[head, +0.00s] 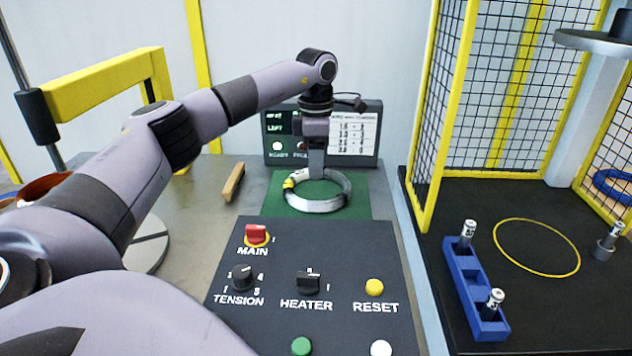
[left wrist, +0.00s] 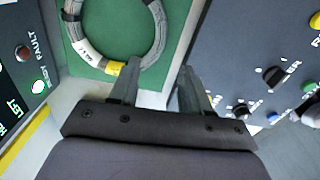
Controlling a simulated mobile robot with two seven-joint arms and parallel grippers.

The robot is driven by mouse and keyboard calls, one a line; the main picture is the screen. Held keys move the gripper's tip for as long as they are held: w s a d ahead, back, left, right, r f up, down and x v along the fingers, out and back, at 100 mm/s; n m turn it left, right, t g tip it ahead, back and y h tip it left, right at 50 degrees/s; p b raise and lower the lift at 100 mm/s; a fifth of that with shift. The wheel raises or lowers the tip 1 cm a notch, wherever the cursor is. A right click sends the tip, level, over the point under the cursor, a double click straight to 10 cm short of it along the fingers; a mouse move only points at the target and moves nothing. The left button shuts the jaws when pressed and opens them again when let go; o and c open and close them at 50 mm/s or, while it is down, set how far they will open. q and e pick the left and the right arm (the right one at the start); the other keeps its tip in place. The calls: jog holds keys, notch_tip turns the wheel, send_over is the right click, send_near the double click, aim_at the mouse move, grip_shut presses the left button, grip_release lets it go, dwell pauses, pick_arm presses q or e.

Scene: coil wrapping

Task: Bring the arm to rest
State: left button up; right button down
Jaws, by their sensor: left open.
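My left arm reaches across the head view from the left, with the left gripper (head: 316,168) pointing down over the coil. The coil (head: 318,206), a grey ring with a yellow band, lies flat on a green mat (head: 270,204). In the left wrist view, the left gripper (left wrist: 157,90) has its two fingers apart with nothing held between them. The coil (left wrist: 88,52) lies beyond one finger there, its yellow band near that fingertip. I cannot tell whether the finger touches it. My right gripper is not in view.
A control panel (head: 330,250) with switches and buttons stands in front of the mat. A display box (head: 372,108) stands behind it. A wooden bar (head: 233,182) lies left of the mat. A yellow-framed mesh cage (head: 447,130) and blue rack (head: 462,280) are at right.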

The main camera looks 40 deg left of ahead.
pick_arm(q)
jog(key=shift+r, duration=0.95)
jog(key=shift+d, duration=0.1)
